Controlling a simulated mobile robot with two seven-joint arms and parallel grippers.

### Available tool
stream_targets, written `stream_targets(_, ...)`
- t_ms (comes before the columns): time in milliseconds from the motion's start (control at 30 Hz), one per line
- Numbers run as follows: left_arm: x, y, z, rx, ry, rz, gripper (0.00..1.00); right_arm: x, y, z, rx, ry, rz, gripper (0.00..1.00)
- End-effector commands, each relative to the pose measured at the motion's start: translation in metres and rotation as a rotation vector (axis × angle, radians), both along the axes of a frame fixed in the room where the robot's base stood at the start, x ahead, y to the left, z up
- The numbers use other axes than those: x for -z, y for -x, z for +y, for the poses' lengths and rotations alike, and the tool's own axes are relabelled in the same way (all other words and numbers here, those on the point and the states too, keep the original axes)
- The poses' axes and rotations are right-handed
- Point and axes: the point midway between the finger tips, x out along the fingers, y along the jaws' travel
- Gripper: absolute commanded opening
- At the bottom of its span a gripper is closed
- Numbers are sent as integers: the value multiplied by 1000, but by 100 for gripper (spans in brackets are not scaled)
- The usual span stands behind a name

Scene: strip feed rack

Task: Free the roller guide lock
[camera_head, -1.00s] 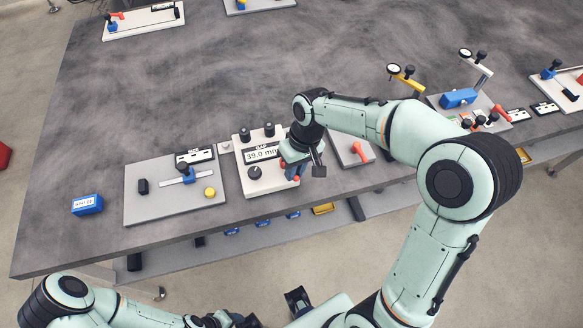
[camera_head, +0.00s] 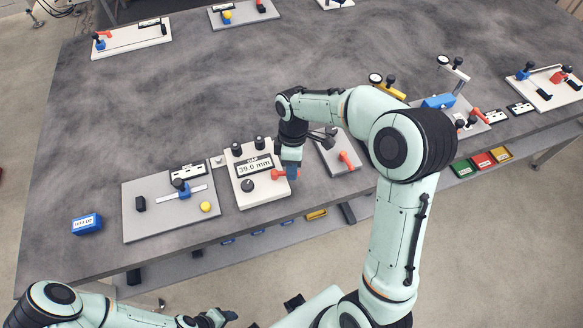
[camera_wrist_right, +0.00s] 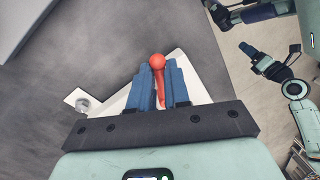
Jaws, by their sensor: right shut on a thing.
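A white panel (camera_head: 262,194) near the table's front edge carries a display (camera_head: 254,167) reading "GAP 39.0 mm", black knobs and a red lever (camera_head: 278,174). My right gripper (camera_head: 291,172) is over the panel's right side, at the red lever. In the right wrist view the red lever with its round end (camera_wrist_right: 157,62) lies between the blue fingers, and the gripper is shut on it. The fingers hide part of the lever and its pivot. My left gripper (camera_head: 222,317) is low at the bottom edge, away from the table; its jaws are too small to read.
Left of the panel is a grey plate (camera_head: 150,222) with a blue slider and yellow knob; further left lies a blue block (camera_head: 86,224). Right of it is a grey plate (camera_head: 338,160) with another red lever (camera_head: 347,160). The table's middle behind is clear.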

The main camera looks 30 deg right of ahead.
Motion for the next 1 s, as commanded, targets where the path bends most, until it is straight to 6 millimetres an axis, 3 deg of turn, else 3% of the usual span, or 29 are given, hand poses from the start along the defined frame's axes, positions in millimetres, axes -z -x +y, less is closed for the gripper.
stream_targets(400, -14, -12, 0, 0, 0, -13, 56, -2, -10, -4, -200, 1, -3, 0)
stream_targets(967, -15, -13, 0, -1, -1, -14, 56, -1, -11, -5, -231, 1, -5, 0)
stream_targets(1000, -15, -13, 0, -1, -1, -14, 56, -1, -11, -5, -230, 1, -5, 23)
